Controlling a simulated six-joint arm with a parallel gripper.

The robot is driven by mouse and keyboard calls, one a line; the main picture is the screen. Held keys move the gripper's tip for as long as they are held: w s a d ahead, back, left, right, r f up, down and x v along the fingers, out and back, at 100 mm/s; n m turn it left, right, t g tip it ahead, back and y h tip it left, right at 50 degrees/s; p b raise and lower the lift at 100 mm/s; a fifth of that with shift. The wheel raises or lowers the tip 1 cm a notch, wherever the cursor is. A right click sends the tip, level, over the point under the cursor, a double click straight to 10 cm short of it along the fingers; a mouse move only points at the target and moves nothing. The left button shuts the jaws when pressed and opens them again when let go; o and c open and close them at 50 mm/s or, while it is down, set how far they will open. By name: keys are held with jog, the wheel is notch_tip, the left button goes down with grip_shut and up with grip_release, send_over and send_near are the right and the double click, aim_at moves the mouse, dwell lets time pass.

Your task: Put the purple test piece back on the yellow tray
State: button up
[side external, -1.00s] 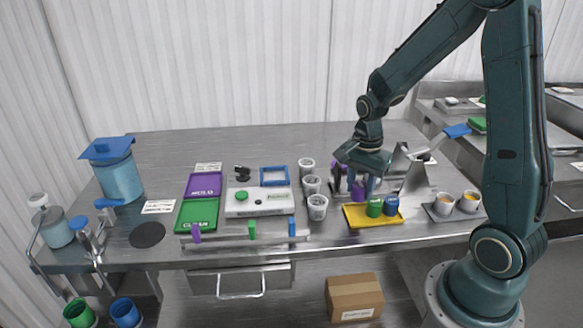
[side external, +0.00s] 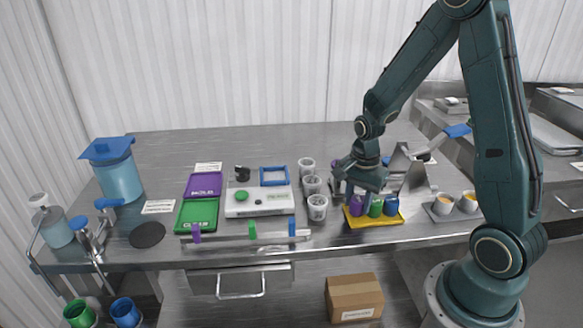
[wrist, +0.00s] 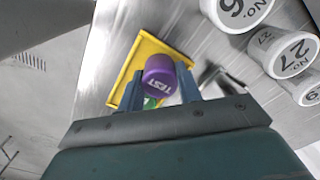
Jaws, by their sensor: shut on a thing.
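The purple test piece (side external: 356,208), with "TEST" on its top in the wrist view (wrist: 160,78), is held between the blue fingers of my gripper (side external: 357,192). It is upright at the left part of the yellow tray (side external: 376,223); I cannot tell whether it touches the tray floor. A green piece (side external: 375,208) and a blue piece (side external: 391,205) stand in the tray to its right. In the wrist view, the tray's yellow rim (wrist: 150,38) shows behind the purple piece, and the green piece is mostly hidden.
White numbered cups (side external: 318,207) stand in a row left of the tray. A metal stand (side external: 416,182) is behind the yellow tray. A white scale (side external: 259,202) sits farther left. The table's front edge is close.

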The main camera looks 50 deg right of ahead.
aim_at(359, 199)
jog(key=shift+f, duration=0.55)
jog(key=o, duration=1.1)
jog(key=shift+c, duration=0.2)
jog(key=shift+r, duration=0.1)
notch_tip(359, 199, up, 13)
dwell(0.6)
jog(key=s+a+r+n+t, duration=0.5)
jog(key=s+a+r+n, duration=0.5)
jog(key=n, duration=0.8)
jog(key=shift+s+a+r+t, duration=0.35)
jog(key=shift+s+a, duration=0.65)
jog(key=shift+s, duration=0.35)
